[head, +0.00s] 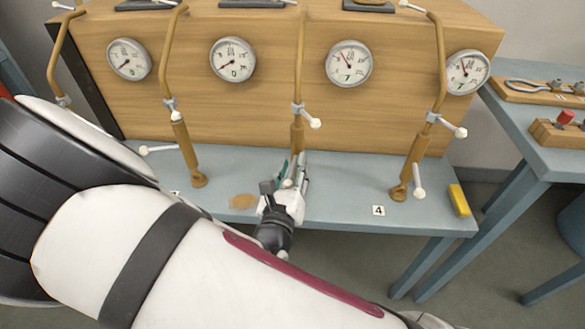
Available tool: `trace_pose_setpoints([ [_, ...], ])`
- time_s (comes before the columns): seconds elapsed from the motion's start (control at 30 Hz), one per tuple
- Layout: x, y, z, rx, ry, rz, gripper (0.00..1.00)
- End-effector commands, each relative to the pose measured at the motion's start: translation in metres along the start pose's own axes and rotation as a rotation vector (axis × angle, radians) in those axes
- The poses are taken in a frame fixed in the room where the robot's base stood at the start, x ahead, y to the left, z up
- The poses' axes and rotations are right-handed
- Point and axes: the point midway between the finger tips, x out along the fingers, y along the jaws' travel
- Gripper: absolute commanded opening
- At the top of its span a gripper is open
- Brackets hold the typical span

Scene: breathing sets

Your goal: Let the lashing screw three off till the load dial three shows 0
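Lashing screw three (297,132) is the brown upright rod third from the left, with a white-tipped cross handle at mid height. Its lower end is hidden behind my gripper (294,168). My gripper is at the lower part of this screw, just above the bench. Whether its fingers are closed on anything cannot be made out. Load dial three (349,63) is the third round white gauge on the wooden face. Its red needle points up and slightly left, and a digit that looks like 7 shows low on its face.
Other dials (232,59) (129,59) (468,70) and screws (185,150) (415,160) flank it. A label 4 (378,210) and a yellow block (459,200) lie on the blue bench (340,185). A side table (520,130) with tools stands at right.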

Motion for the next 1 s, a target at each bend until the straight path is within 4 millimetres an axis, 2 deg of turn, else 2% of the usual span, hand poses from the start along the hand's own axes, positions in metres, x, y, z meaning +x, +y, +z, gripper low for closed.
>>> trace_pose_setpoints([
  [0.1,0.000,0.000,0.000,0.000,0.000,0.000,0.30],
  [0.13,0.000,0.000,0.000,0.000,0.000,0.000,0.25],
  [0.23,0.000,0.000,0.000,0.000,0.000,0.000,0.03],
  [0.27,0.000,0.000,0.000,0.000,0.000,0.000,0.00],
  [0.67,0.000,0.001,0.001,0.002,0.006,-0.020,0.00],
  [1.0,0.001,0.011,0.005,0.006,0.067,-0.193,0.00],
])
